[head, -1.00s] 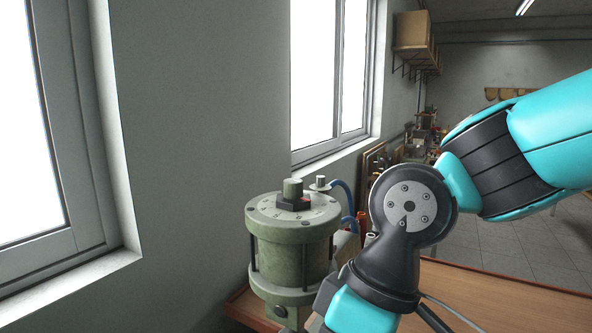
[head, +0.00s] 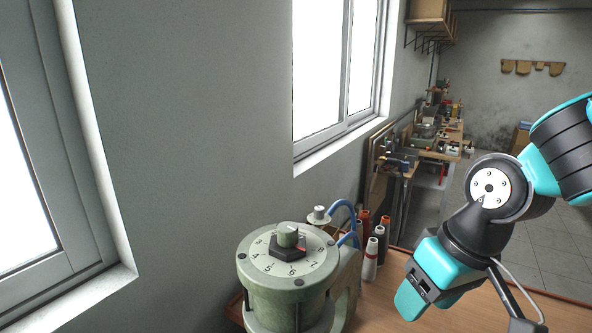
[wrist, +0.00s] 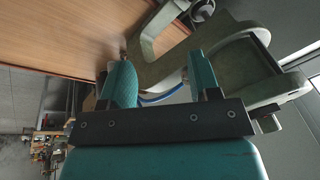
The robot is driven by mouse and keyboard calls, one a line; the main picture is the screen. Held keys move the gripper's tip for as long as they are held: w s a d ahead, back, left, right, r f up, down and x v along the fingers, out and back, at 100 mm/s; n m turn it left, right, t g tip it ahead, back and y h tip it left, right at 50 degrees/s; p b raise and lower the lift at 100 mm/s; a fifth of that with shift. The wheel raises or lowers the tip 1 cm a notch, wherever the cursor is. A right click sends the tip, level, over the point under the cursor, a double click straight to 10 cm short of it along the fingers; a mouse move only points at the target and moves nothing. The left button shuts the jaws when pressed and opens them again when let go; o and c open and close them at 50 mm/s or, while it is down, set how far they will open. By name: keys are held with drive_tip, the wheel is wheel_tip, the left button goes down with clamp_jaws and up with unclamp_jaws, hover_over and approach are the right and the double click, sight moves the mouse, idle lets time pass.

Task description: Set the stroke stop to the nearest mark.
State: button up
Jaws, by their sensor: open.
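The stroke stop is a dark hexagonal knob (head: 288,249) with a red mark on its right side and a grey-green post on top. It sits on a numbered dial (head: 262,262) on the pale green cylinder (head: 287,308) of the machine. Digits such as 4, 5, 6 and 7 show on the dial's near side. My gripper shows in the wrist view (wrist: 160,78), with its two teal fingers apart and nothing between them. The machine's green frame (wrist: 235,70) lies beyond the fingers.
Several thread spools (head: 372,258) stand behind the machine, near a blue hose (head: 352,212). The wooden tabletop (head: 385,305) is clear to the right of the machine. A wall with windows (head: 337,75) is close on the left. Cluttered benches (head: 437,140) stand far back.

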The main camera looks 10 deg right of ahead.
drive_tip(key=w+d+r+p, duration=0.2)
drive_tip(key=w+r+p, duration=0.2)
drive_tip(key=r, duration=0.1)
drive_tip(key=n+g+y+p, duration=0.2)
drive_tip(key=n+y, duration=0.1)
drive_tip(key=n, duration=0.5)
approach(288, 226)
drive_tip(key=w+d, duration=0.3)
drive_tip(key=d, duration=0.1)
wheel_tip(288, 226, up, 7)
drive_tip(key=a+n+g+h+b, duration=0.1)
drive_tip(key=a+n+g+h, duration=0.15)
drive_tip(key=n, duration=0.95)
drive_tip(key=shift+t+y, duration=0.35)
drive_tip(key=shift+y, duration=0.1)
drive_tip(key=b+x, duration=0.8)
drive_tip(key=x, duration=0.8)
drive_tip(key=shift+s+a+f, duration=0.15)
drive_tip(key=shift+s+a, duration=0.05)
drive_tip(key=shift+a, duration=0.1)
drive_tip(key=shift+c, duration=0.4)
drive_tip(key=c, duration=0.8)
drive_tip(key=shift+c, duration=0.2)
